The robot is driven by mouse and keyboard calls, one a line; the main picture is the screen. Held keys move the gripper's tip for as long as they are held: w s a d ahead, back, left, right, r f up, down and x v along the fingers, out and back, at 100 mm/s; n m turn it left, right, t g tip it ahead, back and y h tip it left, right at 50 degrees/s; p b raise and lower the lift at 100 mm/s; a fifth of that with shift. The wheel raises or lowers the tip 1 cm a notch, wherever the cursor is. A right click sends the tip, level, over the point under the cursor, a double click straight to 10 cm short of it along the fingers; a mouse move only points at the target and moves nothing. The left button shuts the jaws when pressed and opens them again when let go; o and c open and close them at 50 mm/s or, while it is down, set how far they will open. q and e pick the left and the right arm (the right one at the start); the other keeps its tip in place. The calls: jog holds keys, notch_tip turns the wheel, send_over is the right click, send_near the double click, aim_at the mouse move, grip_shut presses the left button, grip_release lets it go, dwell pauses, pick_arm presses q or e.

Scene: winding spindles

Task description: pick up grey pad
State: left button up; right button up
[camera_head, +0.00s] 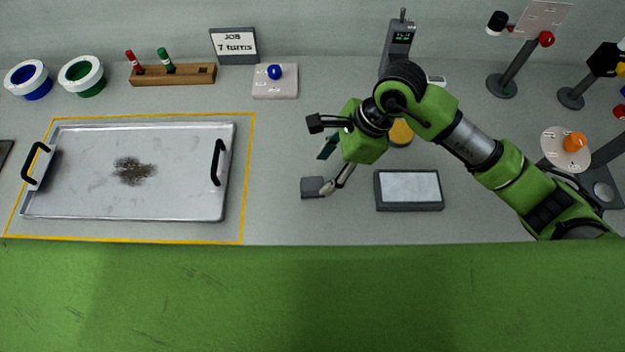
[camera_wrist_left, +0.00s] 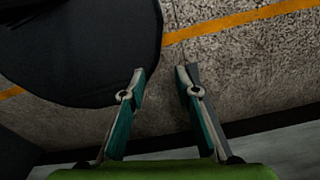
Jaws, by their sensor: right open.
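The grey pad (camera_head: 312,188) is a small dark grey square lying flat on the grey table, left of a framed grey tray, in the head view. My right gripper (camera_head: 326,173) is just above and beside it, with its fingers apart. One fingertip overlaps the pad's right edge in the picture; I cannot tell whether it touches. My left gripper (camera_wrist_left: 162,76) shows only in the left wrist view, with its two fingers apart and nothing between them.
A metal tray (camera_head: 190,205) with black handles and a dark smudge lies at left inside a yellow outline. The dark-framed grey tray (camera_head: 409,207) lies close right of the pad. A yellow-topped round item (camera_head: 401,133) is partly hidden behind my right arm. Stands (camera_head: 503,85) occupy the right.

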aim_at(314, 183)
jog(key=x, duration=0.2)
jog(key=shift+a+f, duration=0.25)
jog(key=shift+w+a+f, duration=0.1)
jog(key=shift+f, duration=0.25)
jog(key=shift+p+x, duration=1.1)
jog(key=shift+p, duration=0.1)
jog(key=shift+p+x, duration=0.3)
jog(key=shift+x, duration=0.85)
jog(key=shift+w+a+f, duration=0.1)
jog(key=shift+f, duration=0.35)
jog(key=shift+c, duration=0.4)
pick_arm(q)
notch_tip(314, 183, up, 3)
jog(key=shift+w+r, duration=0.1)
jog(key=shift+r, duration=0.1)
pick_arm(e)
jog(key=c, duration=1.1)
